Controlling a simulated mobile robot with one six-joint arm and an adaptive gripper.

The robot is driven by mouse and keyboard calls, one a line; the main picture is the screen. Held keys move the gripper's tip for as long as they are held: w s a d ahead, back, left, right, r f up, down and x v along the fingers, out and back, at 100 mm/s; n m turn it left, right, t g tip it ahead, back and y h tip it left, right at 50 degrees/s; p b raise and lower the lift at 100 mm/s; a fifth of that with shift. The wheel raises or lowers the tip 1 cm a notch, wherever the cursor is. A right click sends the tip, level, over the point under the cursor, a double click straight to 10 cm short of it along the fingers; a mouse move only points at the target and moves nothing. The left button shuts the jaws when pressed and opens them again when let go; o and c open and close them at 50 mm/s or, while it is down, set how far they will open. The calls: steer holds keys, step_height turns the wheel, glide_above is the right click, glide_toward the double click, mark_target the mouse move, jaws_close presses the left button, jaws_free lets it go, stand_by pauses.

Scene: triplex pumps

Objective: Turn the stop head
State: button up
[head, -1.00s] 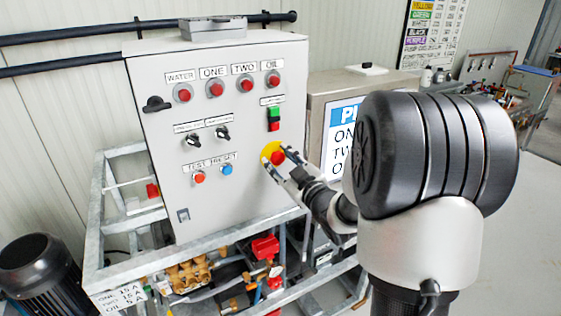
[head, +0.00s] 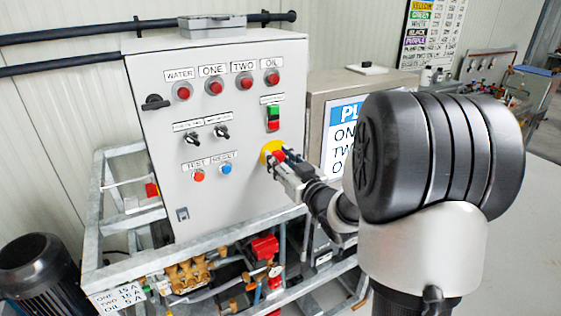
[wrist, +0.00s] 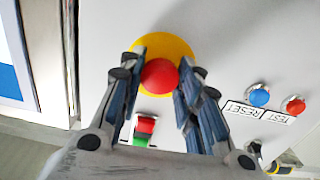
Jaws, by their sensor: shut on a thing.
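The stop head is a red round button on a yellow disc (head: 266,148) on the right side of the grey panel's front. In the wrist view the red stop head (wrist: 160,76) sits between my fingers, in front of the yellow disc (wrist: 166,43). My gripper (head: 276,160) is at the stop head and partly hides it in the head view. In the wrist view my gripper (wrist: 161,72) is shut on the stop head, one finger on each side.
A red and green switch (head: 273,118) is just above the stop head. Orange (head: 199,176) and blue (head: 226,168) buttons sit to its left, labelled TEST and RESET. A steel cabinet with a screen (head: 343,135) stands to the right. A metal frame (head: 200,237) runs below.

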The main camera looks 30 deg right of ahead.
stand_by(0.3)
steer(key=o, duration=1.1)
steer(key=s, duration=1.2)
steer(key=shift+d, duration=0.25)
steer(key=shift+w, duration=0.1)
